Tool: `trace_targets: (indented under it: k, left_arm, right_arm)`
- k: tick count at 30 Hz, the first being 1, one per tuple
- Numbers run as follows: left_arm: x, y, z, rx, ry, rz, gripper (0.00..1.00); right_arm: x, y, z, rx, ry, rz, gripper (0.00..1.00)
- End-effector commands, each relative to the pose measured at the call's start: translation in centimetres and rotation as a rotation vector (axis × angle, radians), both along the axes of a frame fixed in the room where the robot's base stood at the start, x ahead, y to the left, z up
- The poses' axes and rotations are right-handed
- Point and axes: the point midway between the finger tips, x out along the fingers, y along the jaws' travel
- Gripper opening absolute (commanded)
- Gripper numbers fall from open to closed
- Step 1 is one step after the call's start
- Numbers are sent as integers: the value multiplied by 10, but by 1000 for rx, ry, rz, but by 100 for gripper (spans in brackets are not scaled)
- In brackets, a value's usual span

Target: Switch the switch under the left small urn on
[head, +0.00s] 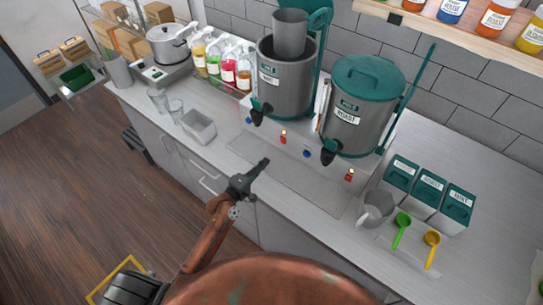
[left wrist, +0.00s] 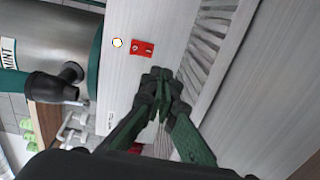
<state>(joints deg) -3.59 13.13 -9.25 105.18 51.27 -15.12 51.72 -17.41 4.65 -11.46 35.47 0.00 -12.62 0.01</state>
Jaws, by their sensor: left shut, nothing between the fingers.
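The left small urn (head: 284,88) is grey with a dark tap and stands at the back of the counter with a grey cup in its open top. Its red switch (head: 283,136) is on the white base front below it. In the left wrist view the red switch (left wrist: 143,48) shows close up, beside the urn with a MINT label (left wrist: 50,30). My left gripper (head: 265,162) is shut and empty, in front of and below the switch. Its fingertips (left wrist: 160,76) are near the switch; I cannot tell whether they touch. My right gripper is not in view.
The teal-lidded right urn (head: 362,108) has its own red switch (head: 349,175); a blue button (head: 306,153) lies between. A ribbed drip tray (head: 300,180) runs in front. Both black taps jut forward.

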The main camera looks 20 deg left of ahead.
Motion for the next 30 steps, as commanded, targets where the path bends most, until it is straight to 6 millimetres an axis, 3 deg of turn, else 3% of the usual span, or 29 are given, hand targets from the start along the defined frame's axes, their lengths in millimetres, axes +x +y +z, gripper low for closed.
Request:
trace_targets:
  k: [3, 9, 30]
  left_arm:
    - [-19, 7, -4, 0, 1, 0, 0]
    - [-34, 12, -5, -1, 0, -1, 0]
    - [-36, 13, -5, -1, 0, 0, 0]
  right_arm:
    - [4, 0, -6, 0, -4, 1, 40]
    - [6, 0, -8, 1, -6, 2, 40]
    - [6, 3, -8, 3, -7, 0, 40]
